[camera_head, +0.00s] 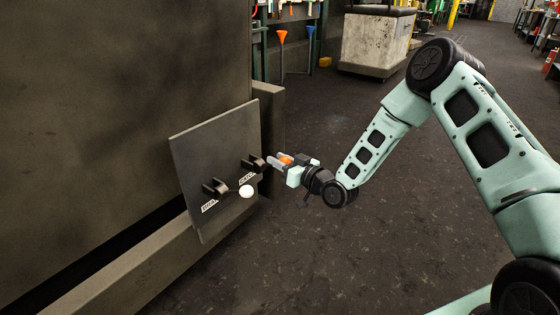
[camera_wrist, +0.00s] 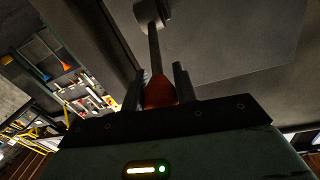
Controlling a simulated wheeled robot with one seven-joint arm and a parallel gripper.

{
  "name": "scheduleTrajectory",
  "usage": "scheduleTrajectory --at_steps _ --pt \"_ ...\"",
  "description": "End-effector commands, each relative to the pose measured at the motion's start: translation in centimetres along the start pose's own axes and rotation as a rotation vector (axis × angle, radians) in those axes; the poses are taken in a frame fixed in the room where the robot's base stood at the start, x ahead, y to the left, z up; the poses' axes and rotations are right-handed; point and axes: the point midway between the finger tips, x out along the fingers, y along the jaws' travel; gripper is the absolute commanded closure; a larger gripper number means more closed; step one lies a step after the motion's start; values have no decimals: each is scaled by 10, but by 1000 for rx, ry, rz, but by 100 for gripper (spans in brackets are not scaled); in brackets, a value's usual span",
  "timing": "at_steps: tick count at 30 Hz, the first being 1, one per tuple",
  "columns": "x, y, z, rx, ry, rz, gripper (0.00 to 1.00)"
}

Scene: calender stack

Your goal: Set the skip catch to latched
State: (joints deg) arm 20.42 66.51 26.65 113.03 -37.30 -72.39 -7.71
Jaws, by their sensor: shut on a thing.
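A grey panel (camera_head: 215,140) carries two dark catches, each with a small white label too small to read surely. The lower left catch (camera_head: 215,188) has a lever ending in a white ball knob (camera_head: 246,191). The upper right catch (camera_head: 252,163) has a lever reaching right into my gripper (camera_head: 280,163). Its orange knob (camera_head: 287,159) shows between my fingers. In the wrist view my gripper (camera_wrist: 158,85) is shut around the orange-red knob (camera_wrist: 160,94), whose rod (camera_wrist: 154,45) runs up to a round pivot (camera_wrist: 150,12). I cannot tell which catch is the skip one.
A large dark wall (camera_head: 90,90) stands behind the panel, with a low ledge (camera_head: 130,265) beneath it. A tool rack (camera_head: 285,45) and a pale block (camera_head: 375,42) stand further back.

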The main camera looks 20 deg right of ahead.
Motion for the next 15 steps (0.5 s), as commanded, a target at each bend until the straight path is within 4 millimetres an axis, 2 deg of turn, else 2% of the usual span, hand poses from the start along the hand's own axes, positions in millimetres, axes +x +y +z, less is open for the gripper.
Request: scheduleTrajectory --at_steps 8,15 --pt "5 -4 -14 -10 -86 13 100" --pt "19 -9 -32 -30 -263 42 100"
